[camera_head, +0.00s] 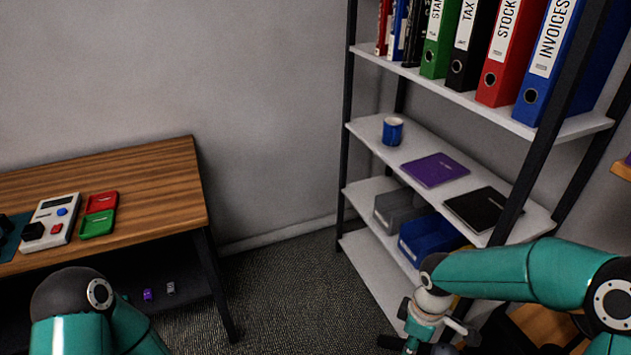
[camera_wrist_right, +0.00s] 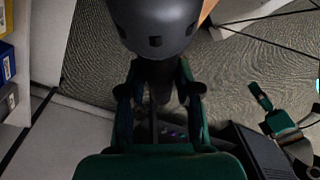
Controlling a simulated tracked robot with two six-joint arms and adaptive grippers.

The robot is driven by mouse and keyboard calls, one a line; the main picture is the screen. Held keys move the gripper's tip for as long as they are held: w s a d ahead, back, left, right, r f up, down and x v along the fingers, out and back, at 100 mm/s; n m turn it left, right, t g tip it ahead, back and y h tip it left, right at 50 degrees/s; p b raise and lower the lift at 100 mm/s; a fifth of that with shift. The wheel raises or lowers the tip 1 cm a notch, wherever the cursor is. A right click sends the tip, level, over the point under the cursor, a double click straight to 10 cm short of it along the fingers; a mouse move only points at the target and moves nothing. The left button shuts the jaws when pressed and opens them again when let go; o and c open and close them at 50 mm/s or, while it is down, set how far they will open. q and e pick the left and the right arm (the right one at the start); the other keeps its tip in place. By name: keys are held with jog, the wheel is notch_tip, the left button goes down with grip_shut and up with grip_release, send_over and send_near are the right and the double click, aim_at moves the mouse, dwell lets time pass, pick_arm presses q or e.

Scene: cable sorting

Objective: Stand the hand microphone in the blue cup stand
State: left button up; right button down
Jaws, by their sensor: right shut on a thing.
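The shelf (camera_head: 362,131) holds binders on top, a purple notebook (camera_head: 435,170), a black notebook (camera_head: 484,208), and grey (camera_head: 398,210) and blue bins (camera_head: 428,238). A wooden table (camera_head: 160,180) at left bears a control box (camera_head: 52,220) and red and green trays. Carpet lies between.

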jog(key=w+m, duration=0.1)
jog(key=m, duration=0.3)
jog(key=w+m, duration=0.2)
jog(key=m, duration=0.1)
jog(key=w+m, duration=0.2)
jog(key=m, duration=0.2)
jog(key=shift+a+m+t, duration=0.3)
jog(key=shift+a, duration=0.05)
jog(key=shift+s, duration=0.1)
